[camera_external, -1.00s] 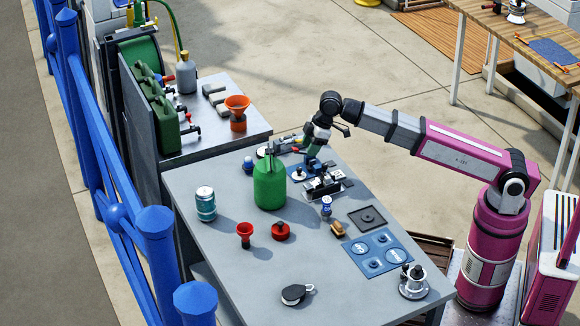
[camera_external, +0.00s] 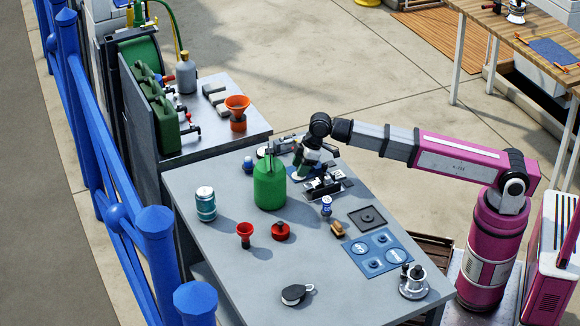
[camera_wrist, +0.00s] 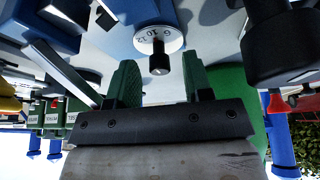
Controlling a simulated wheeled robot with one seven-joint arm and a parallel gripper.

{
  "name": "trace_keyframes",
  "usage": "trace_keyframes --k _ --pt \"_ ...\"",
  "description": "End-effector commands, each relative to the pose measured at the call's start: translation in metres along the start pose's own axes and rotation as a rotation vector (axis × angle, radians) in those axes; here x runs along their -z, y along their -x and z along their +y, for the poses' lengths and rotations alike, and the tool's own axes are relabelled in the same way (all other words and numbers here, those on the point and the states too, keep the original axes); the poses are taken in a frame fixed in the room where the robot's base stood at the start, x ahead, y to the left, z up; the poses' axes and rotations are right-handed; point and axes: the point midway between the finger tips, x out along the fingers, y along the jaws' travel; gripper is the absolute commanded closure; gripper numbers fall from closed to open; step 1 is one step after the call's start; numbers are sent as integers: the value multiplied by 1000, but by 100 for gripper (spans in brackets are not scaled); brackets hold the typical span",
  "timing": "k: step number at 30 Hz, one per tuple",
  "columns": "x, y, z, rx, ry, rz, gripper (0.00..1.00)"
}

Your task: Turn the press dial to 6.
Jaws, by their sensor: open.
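The press dial (camera_wrist: 146,40) is a white numbered disc on a blue body (camera_wrist: 125,18), near the top middle of the wrist view. A small dark knob or pointer (camera_wrist: 159,64) sticks out from it towards me. My gripper (camera_wrist: 161,72) is open, its two green fingers apart, with the knob in the gap between them in the picture. I cannot tell whether a finger touches it. The dial's pointer setting is not clear; figures like 10 and 12 show. In the external view my gripper (camera_external: 302,171) is low over the table's far end and mostly hides the dial.
A green canister (camera_external: 269,188) stands close to my gripper on its left. A black-and-silver device (camera_external: 325,187) sits just in front.

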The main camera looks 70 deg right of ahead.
Motion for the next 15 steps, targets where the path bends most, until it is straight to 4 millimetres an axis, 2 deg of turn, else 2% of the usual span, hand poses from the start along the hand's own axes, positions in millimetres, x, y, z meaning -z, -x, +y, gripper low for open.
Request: trace_keyframes --k 1,5,15 --pt "0 0 0 0 0 0 57" --pt "0 0 0 0 0 0 100" --pt "0 0 0 -11 -25 -1 100"
